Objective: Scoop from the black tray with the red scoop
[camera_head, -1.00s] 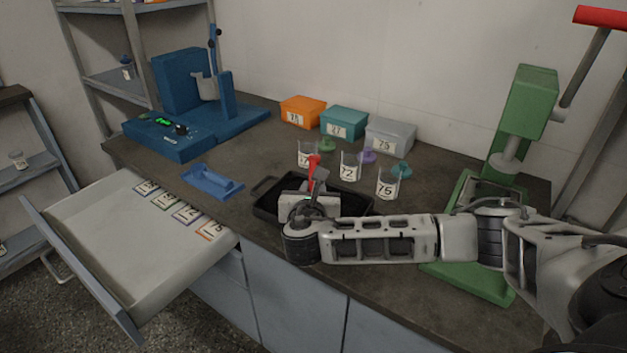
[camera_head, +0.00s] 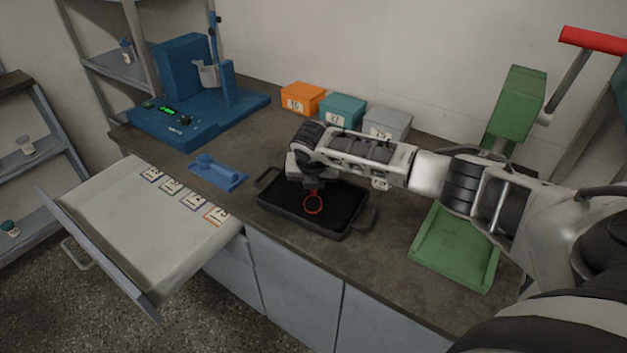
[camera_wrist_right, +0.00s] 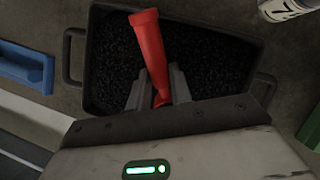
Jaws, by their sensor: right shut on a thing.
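The black tray (camera_head: 283,219) stands on the dark worktop, and black granular material (camera_wrist_right: 205,55) covers its floor in the right wrist view. My right gripper (camera_head: 313,186) is above the tray, pointing down. In the right wrist view the scoop's red handle (camera_wrist_right: 148,45) stands between the two fingers (camera_wrist_right: 158,90). I cannot tell whether the scoop touches the grains. My left gripper is not in view.
A blue holder (camera_head: 217,174) lies left of the tray, near an open drawer (camera_head: 150,235) with labelled cards. Orange (camera_head: 302,98), teal (camera_head: 342,110) and grey (camera_head: 388,124) boxes stand behind. A green press (camera_head: 455,245) is at right. A labelled jar (camera_wrist_right: 288,8) is beside the tray.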

